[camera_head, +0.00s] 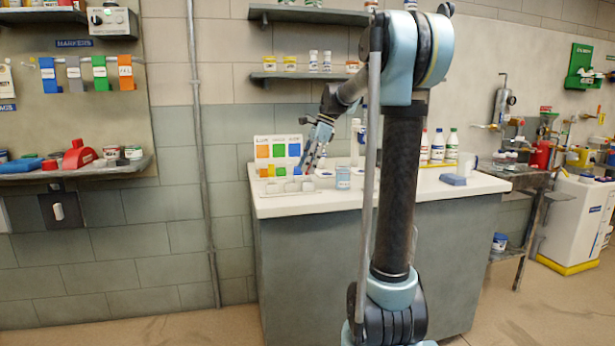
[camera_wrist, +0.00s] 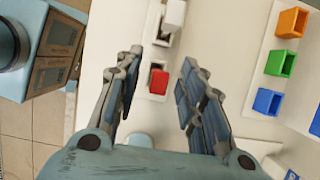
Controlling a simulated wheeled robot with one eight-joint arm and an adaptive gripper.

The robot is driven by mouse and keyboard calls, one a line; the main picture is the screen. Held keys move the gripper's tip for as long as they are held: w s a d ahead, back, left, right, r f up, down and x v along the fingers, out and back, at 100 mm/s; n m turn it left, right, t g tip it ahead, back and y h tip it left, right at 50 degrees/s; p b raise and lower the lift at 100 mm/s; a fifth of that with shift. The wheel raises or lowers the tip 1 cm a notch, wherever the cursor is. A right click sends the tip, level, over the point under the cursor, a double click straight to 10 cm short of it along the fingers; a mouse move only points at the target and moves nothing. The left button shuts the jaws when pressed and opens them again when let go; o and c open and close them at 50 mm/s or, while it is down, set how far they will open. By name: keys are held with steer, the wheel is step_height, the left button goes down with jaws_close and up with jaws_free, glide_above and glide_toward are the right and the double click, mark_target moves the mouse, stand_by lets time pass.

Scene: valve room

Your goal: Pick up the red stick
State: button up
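A small red block-like end, which looks like the red stick (camera_wrist: 158,80), shows in the wrist view in a white holder on the white counter. Only its top shows, so its length is hidden. My gripper (camera_wrist: 160,62) is open and empty, with one finger on each side of the red piece and apart from it. In the head view my gripper (camera_head: 306,160) points down above the left part of the counter (camera_head: 315,203). I cannot make out the red stick there.
A white piece (camera_wrist: 174,14) stands in a holder just beyond the red one. Orange (camera_wrist: 291,22), green (camera_wrist: 280,63) and blue (camera_wrist: 268,101) open boxes lie to the right. A jar (camera_head: 343,178) and a blue block (camera_head: 453,179) stand on the counter.

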steer(key=shift+f, duration=0.15)
steer(key=c, duration=0.8)
